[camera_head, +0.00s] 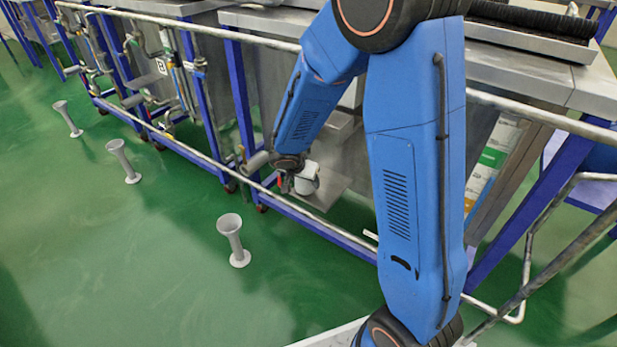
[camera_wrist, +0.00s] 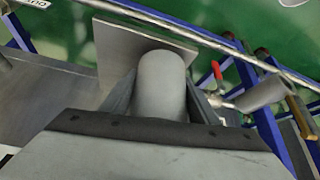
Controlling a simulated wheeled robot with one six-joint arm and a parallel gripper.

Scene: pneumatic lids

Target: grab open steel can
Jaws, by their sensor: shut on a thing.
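The steel can (camera_wrist: 162,82) is a grey cylinder between the two fingers of my gripper (camera_wrist: 160,100) in the wrist view. The fingers press on it from both sides, so my gripper is shut on it. In the head view the can (camera_head: 307,178) shows as a small pale cylinder beside my gripper (camera_head: 288,180), over a small metal shelf (camera_head: 327,190). The shelf also shows behind the can in the wrist view (camera_wrist: 115,50). I cannot tell whether the can touches the shelf. The can's opening is not clearly visible.
A long metal rail (camera_head: 190,152) runs in front of the blue-framed steel tanks. A pipe with a red handle (camera_wrist: 217,72) is close to the right of my gripper in the wrist view. Several grey floor stands, one at the front (camera_head: 232,240), stand on the open green floor.

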